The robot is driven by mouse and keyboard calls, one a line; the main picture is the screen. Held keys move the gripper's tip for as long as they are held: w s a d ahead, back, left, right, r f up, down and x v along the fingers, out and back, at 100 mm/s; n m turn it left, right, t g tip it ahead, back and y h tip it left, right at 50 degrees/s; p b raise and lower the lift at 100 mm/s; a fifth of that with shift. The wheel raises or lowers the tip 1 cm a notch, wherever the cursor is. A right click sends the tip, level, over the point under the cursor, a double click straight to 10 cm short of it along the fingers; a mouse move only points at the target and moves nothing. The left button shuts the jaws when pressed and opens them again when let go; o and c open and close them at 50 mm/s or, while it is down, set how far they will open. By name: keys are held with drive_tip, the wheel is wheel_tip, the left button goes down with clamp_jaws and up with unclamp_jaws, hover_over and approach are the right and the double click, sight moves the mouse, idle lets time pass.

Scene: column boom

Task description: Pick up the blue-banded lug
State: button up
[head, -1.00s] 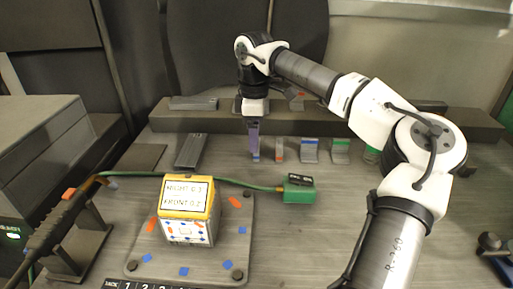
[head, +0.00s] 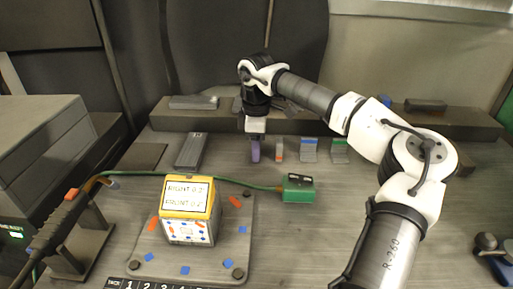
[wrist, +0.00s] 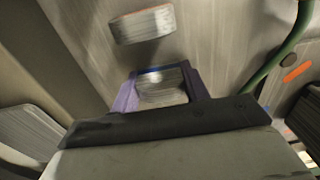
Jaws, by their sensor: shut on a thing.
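My gripper (head: 255,151) is low over the bench at the left end of a row of banded lugs, its purple fingers pointing down. In the wrist view my gripper (wrist: 161,92) is shut on the blue-banded lug (wrist: 161,88), a grey metal piece with a blue edge between the two fingers. In the head view the fingers hide that lug. Whether it touches the bench cannot be told.
An orange-banded lug (head: 279,150) stands close to the right, then another blue-banded lug (head: 309,150) and a green-banded lug (head: 340,150). A green box (head: 298,190) with a cable and a yellow-topped cube (head: 188,210) are nearer. A dark ledge (head: 200,118) runs behind.

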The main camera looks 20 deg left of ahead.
drive_tip(key=shift+r, duration=0.15)
drive_tip(key=shift+c, duration=0.6)
drive_tip(key=shift+r, duration=0.15)
wheel_tip(320, 180, up, 28)
drive_tip(key=p, duration=0.4)
drive_tip(key=shift+f, duration=0.25)
